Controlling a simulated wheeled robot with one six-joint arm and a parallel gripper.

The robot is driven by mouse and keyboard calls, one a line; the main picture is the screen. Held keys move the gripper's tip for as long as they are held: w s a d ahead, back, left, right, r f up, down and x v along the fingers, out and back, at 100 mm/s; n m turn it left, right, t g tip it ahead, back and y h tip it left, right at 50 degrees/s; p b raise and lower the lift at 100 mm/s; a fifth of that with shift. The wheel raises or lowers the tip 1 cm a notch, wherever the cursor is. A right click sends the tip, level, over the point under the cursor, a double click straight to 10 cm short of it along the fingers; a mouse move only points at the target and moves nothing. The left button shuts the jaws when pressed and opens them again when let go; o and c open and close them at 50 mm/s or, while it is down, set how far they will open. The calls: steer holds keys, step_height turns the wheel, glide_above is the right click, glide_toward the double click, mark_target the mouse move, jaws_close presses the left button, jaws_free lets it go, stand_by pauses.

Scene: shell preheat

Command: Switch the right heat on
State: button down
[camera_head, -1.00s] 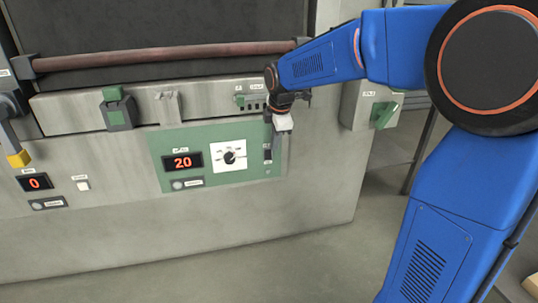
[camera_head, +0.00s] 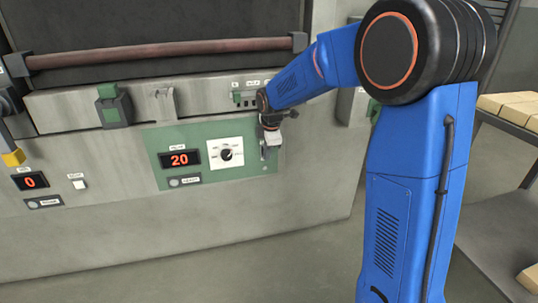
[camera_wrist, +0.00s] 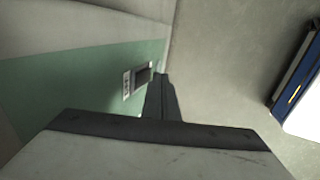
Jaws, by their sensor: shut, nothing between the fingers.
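A green control panel (camera_head: 210,172) on the grey machine front carries a red display (camera_head: 179,159) reading 20 and a dark knob (camera_head: 226,154) on a white plate. My gripper (camera_head: 268,153) is at the panel's right end, in front of the narrow switch there, and mostly hides it. In the wrist view my fingers (camera_wrist: 161,77) are shut and empty. A small dark switch (camera_wrist: 143,76) with a white label sits just left of the fingertips. I cannot tell whether they touch it or which way it is set.
A second red display (camera_head: 31,182) reads 0 at the left. A reddish bar (camera_head: 160,55) runs across the machine above the panel. A green-and-grey latch (camera_head: 112,105) sits below it. A bench with pale blocks (camera_head: 505,103) stands at the right.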

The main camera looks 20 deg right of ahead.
steer(key=shift+w, duration=0.3)
steer(key=shift+w+f, duration=0.25)
steer(key=shift+f, duration=0.15)
steer(key=shift+r, duration=0.1)
stand_by(0.4)
